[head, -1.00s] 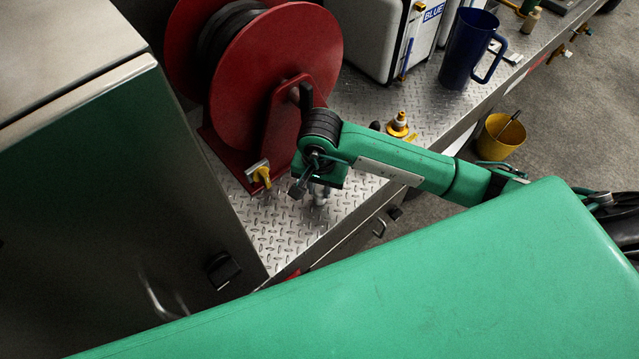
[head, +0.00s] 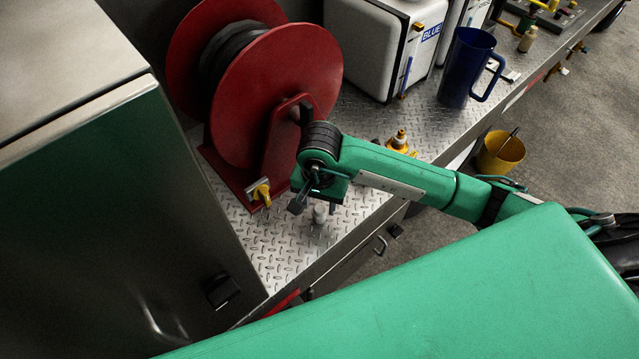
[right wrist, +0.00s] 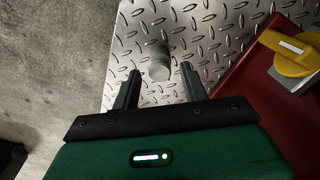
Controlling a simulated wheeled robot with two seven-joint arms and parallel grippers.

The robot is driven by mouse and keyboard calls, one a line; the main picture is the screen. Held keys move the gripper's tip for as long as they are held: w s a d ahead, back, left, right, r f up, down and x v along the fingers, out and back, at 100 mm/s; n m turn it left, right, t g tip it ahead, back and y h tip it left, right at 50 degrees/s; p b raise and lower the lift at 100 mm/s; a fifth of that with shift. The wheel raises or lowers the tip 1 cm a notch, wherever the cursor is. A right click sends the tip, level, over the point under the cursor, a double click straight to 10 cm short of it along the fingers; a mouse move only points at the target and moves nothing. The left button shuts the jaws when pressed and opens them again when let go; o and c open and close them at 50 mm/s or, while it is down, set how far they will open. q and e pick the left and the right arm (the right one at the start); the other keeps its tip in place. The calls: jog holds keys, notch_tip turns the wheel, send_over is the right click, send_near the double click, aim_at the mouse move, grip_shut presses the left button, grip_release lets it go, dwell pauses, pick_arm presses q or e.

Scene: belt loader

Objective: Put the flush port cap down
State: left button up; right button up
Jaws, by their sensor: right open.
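The flush port cap (head: 320,212) is a small grey cylinder standing on the diamond-plate deck (head: 275,250), near the deck's front edge. My right gripper (head: 316,205) is just above and beside it in the head view. In the right wrist view the cap (right wrist: 159,68) lies ahead of and between the two dark fingers of my right gripper (right wrist: 158,85). The fingers are apart with nothing between them touching. My left gripper is not in view.
A red hose reel (head: 275,90) with a yellow-handled valve (head: 261,193) stands close behind left. A yellow fitting (head: 399,142), blue jug (head: 468,70) and white tank (head: 385,45) stand farther along the deck. A yellow bucket (head: 500,155) is beyond the edge.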

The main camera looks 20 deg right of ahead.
aim_at(319, 208)
notch_tip(319, 208, up, 11)
jog(key=b, duration=0.2)
jog(key=shift+b, duration=0.3)
jog(key=shift+f, duration=0.15)
dwell(0.4)
